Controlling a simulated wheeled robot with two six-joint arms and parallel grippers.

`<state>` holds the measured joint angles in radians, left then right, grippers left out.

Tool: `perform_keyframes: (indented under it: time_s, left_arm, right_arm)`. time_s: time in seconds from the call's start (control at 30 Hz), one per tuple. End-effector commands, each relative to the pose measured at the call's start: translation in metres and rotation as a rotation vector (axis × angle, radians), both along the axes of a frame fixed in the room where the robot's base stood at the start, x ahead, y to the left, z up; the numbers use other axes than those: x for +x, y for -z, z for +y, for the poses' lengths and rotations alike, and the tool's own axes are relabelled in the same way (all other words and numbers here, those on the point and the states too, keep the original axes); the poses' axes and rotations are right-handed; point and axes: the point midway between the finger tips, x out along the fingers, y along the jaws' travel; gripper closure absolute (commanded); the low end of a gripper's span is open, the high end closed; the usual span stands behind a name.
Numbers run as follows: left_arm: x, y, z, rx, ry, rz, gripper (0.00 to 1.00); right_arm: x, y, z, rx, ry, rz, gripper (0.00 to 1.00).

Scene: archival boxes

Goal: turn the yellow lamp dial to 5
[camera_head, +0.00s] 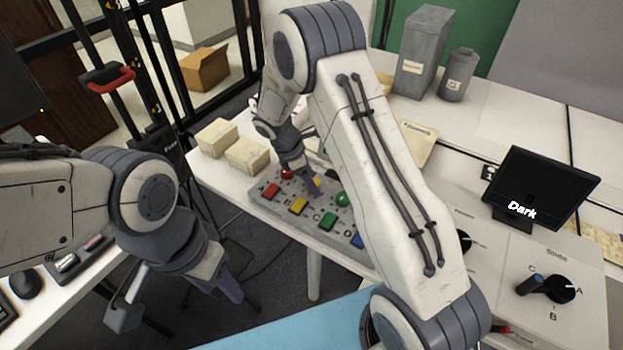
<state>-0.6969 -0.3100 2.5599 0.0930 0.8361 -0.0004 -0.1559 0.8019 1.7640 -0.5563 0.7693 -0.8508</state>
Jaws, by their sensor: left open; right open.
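A grey control box (268,204) on the white table carries square buttons in red, yellow, green and blue, with round coloured knobs behind them. The yellow knob (317,182) shows only as a small patch, mostly hidden by my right gripper (303,179). That gripper points down over it, open; whether it touches the knob I cannot tell. The dial's number marks are not readable. My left gripper (180,297) is open and empty, low at the left, away from the box.
A red knob (287,174) and a green knob (341,200) flank the yellow one closely. Two cream boxes (248,155) stand left of the control box. A black screen reading "Dark" (540,190) and a "Slide" dial panel (555,287) stand at right.

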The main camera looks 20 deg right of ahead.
Motion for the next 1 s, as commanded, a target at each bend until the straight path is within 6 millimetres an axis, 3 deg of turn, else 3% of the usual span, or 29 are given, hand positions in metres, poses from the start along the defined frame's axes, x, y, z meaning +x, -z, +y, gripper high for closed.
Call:
perform_keyframes:
  time_s: [0.13, 0.3, 0.33, 0.67, 1.0]
  left_arm:
    - [0.0, 0.0, 0.0, 0.0, 0.0, 0.0, 0.5]
    - [0.0, 0.0, 0.0, 0.0, 0.0, 0.0, 0.5]
    - [0.0, 0.0, 0.0, 0.0, 0.0, 0.0, 0.5]
    - [0.0, -0.004, 0.0, 0.0, 0.0, 0.0, 0.5]
    - [0.0, -0.018, 0.0, 0.0, 0.0, 0.0, 0.5]
  right_arm:
    - [0.0, 0.0, 0.0, 0.0, 0.0, 0.0, 0.29]
    - [0.0, 0.0, 0.0, 0.0, 0.0, 0.0, 0.94]
    - [0.0, 0.0, 0.0, 0.0, 0.0, 0.0, 1.0]
    - [0.0, -0.001, 0.0, 0.0, 0.039, 0.001, 1.0]
    - [0.002, -0.002, 0.0, -0.001, 0.264, 0.002, 1.0]
